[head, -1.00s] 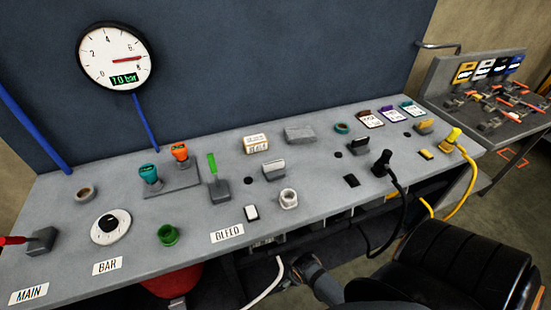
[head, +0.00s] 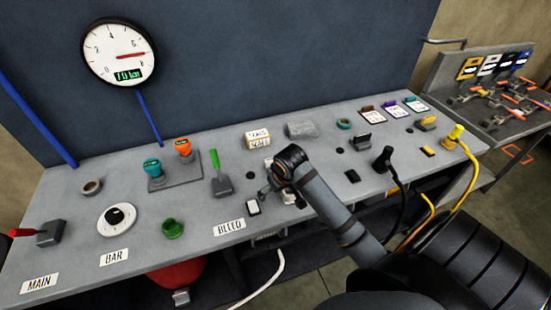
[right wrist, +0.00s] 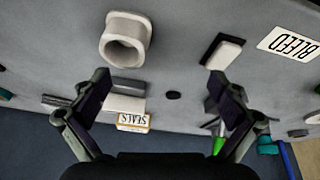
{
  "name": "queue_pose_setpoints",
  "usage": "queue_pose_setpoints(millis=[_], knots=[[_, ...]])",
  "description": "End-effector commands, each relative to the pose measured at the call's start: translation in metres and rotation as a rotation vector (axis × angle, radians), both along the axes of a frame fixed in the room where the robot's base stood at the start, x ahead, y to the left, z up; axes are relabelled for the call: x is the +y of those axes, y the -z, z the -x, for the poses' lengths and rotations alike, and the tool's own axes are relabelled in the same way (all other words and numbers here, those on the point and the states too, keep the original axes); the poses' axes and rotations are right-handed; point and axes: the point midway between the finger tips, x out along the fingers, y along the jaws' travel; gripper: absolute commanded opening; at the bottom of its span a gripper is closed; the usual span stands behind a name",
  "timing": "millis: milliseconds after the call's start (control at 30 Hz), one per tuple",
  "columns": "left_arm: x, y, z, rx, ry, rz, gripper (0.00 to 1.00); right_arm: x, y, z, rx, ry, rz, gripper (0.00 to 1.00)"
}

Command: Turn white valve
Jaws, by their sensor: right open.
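A white round dial with a black centre knob (head: 116,219) sits at the left of the bench above the BAR label. A white ring-shaped fitting (right wrist: 125,40) stands at the upper left of the right wrist view; in the head view my arm mostly hides it. I cannot tell which of the two is the white valve. My right gripper (right wrist: 158,82) is open and empty, its fingers spread over the bench, with the ring beyond the left fingertip. In the head view this gripper (head: 268,190) is low over the middle of the bench, partly hidden by its wrist. My left gripper is not in view.
A white rocker switch (right wrist: 224,51) lies beyond the right fingertip, near the BLEED label (right wrist: 289,44). A gauge (head: 119,54) hangs on the wall.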

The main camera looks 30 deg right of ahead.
Motion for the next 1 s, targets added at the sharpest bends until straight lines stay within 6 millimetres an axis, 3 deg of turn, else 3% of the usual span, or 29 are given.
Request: queue_pose_setpoints(millis=[33,200,333,467,667,1000], knots=[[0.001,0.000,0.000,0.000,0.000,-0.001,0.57,-0.011,-0.012,-0.019,-0.012,0.024,0.000,0.98],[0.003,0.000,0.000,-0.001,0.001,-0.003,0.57,-0.049,-0.054,-0.070,-0.034,0.123,-0.029,0.98],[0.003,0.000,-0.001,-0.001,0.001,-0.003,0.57,-0.066,-0.077,-0.088,-0.044,0.173,-0.051,0.98],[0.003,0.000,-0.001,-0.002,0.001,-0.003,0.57,-0.069,-0.081,-0.092,-0.044,0.184,-0.057,0.98],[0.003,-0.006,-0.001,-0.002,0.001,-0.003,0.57,-0.070,-0.064,-0.098,-0.042,0.184,-0.058,0.98],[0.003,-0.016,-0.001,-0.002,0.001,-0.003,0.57,-0.076,0.000,-0.123,-0.043,0.183,-0.058,0.98]])
